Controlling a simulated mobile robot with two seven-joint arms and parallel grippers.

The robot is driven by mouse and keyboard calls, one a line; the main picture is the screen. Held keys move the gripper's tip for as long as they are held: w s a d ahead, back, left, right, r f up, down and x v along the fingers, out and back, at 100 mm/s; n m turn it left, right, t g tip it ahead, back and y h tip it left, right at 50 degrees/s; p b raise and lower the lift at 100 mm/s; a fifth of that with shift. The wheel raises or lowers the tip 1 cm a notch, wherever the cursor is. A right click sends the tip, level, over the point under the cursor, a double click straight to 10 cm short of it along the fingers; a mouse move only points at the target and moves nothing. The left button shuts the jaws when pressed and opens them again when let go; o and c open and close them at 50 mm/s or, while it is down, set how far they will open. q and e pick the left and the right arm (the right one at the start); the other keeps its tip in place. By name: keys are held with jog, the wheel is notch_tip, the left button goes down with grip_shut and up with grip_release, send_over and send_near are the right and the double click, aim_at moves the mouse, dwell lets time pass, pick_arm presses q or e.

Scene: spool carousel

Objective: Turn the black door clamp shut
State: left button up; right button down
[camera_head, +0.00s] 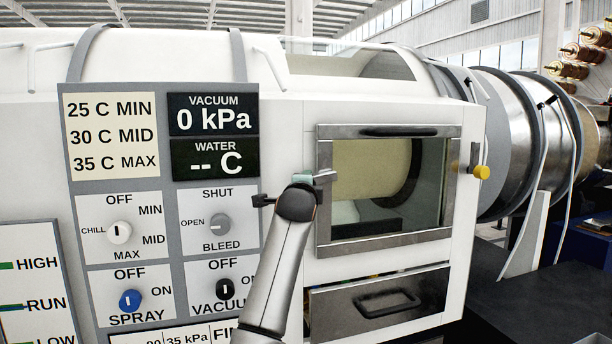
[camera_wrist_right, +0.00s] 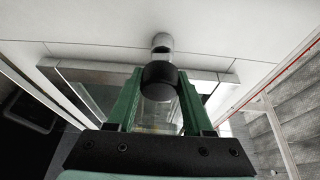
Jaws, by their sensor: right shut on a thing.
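The black door clamp's round black knob (camera_wrist_right: 160,80) sits between the green fingers of my right gripper (camera_wrist_right: 158,92) in the right wrist view. The fingers touch it from both sides. A short metal part (camera_wrist_right: 162,42) shows just beyond the knob. In the head view my right gripper (camera_head: 304,179) is at the left edge of the windowed door (camera_head: 323,215), and my wrist hides the knob. A small metal piece (camera_head: 326,176) beside the gripper reaches to the door frame; it looks like the clamp's bar. The door appears flush with the white housing. My left gripper is out of view.
A drawer (camera_head: 380,305) is below the door. A panel of dials (camera_head: 160,225) stands close to the left of my right arm.

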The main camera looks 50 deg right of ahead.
jog(key=shift+f+m+g+y+p, duration=0.2)
jog(key=shift+m+g+y+p, duration=0.1)
jog(key=shift+m+p, duration=0.45)
jog(key=shift+c, duration=1.5)
grip_release()
jog(key=shift+r, duration=0.1)
jog(key=b+v, duration=0.2)
jog(key=v, duration=1)
jog(key=shift+s+a+b, duration=0.15)
jog(key=shift+s+b, duration=0.1)
jog(key=shift+b, duration=0.05)
